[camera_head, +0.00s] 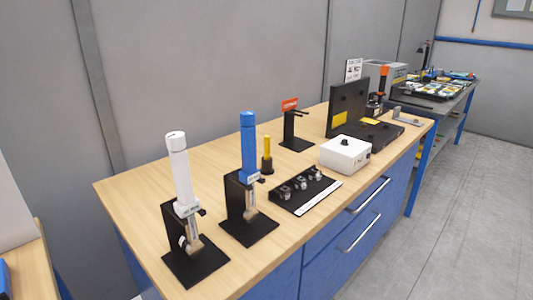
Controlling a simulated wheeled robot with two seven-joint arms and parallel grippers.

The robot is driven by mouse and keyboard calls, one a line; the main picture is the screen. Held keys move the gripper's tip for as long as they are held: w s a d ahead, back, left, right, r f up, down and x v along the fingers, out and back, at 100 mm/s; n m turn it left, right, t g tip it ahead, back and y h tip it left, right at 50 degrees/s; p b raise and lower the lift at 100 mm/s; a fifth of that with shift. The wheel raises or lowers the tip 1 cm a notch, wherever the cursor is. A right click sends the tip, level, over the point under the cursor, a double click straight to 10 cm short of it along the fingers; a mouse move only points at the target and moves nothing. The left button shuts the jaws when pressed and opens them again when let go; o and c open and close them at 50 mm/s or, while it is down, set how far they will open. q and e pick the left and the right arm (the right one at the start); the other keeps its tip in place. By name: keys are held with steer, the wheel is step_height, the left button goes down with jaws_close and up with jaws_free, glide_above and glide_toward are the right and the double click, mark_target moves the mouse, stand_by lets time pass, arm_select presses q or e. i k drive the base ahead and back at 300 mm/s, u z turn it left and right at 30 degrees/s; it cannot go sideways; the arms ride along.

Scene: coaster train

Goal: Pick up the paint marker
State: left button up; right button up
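A slim yellow upright stick (267,147), which looks like the paint marker, stands in a small black holder (267,167) on the wooden bench top (140,190). It is just right of and behind a blue-topped cylinder (248,135) on a black stand. It is too small to read any label. Neither of my grippers is in view.
A white cylinder (179,160) on a black stand is at the front left. A black tray with several small parts (290,192), a white box (345,153), a black stand with red sign (293,125) and an open black case (347,107) are to the right.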

mark_target(266, 138)
steer(key=z, duration=0.4)
steer(key=k, duration=0.5)
steer(key=z, duration=1.6)
steer(key=i, duration=1.8)
steer(key=u, duration=1.05)
steer(key=i, duration=0.55)
steer(key=u, duration=0.45)
